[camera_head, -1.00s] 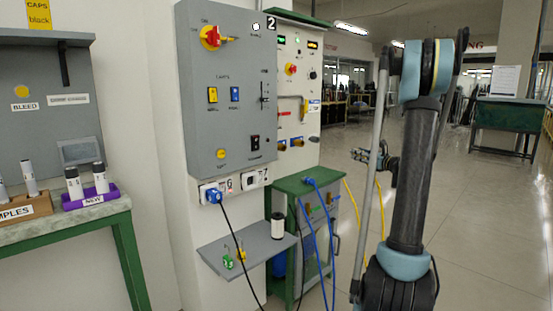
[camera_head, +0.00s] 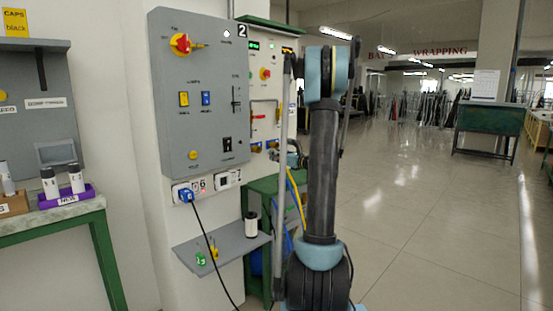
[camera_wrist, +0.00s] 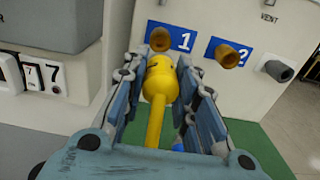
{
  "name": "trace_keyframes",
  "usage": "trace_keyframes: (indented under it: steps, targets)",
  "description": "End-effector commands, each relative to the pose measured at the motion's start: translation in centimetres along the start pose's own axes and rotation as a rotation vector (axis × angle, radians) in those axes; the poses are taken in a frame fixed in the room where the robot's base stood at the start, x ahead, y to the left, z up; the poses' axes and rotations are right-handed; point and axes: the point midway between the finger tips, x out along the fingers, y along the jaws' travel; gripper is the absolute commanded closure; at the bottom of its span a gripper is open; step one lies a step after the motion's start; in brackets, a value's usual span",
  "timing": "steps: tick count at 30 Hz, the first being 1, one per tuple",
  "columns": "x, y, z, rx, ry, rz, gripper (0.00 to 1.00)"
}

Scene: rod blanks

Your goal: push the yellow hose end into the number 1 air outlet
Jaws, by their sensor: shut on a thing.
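My gripper (camera_wrist: 160,70) is shut on the yellow hose end (camera_wrist: 159,82), seen in the wrist view, with the yellow hose running back toward the camera. The number 1 air outlet (camera_wrist: 160,38) is a brass fitting beside a blue "1" label (camera_wrist: 182,39). The hose end's tip is just below this outlet in the picture; I cannot tell whether they touch. In the head view, my gripper (camera_head: 292,159) is beside the panel's outlets, partly behind my arm. The yellow hose (camera_head: 297,196) hangs below it.
The number 2 outlet (camera_wrist: 227,56) and a grey vent fitting (camera_wrist: 279,71) are to the right on the same panel. A grey switch box (camera_head: 200,95) and a small shelf (camera_head: 225,250) stand left of it. Open floor (camera_head: 430,220) lies to the right.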

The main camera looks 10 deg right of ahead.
Motion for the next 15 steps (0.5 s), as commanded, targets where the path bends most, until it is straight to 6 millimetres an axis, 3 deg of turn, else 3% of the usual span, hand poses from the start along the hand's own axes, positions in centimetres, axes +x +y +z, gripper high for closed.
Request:
trace_keyframes:
  steps: [15]
  targets:
    - [0.56,-0.08,0.02,0.0,0.0,0.0,1.0]
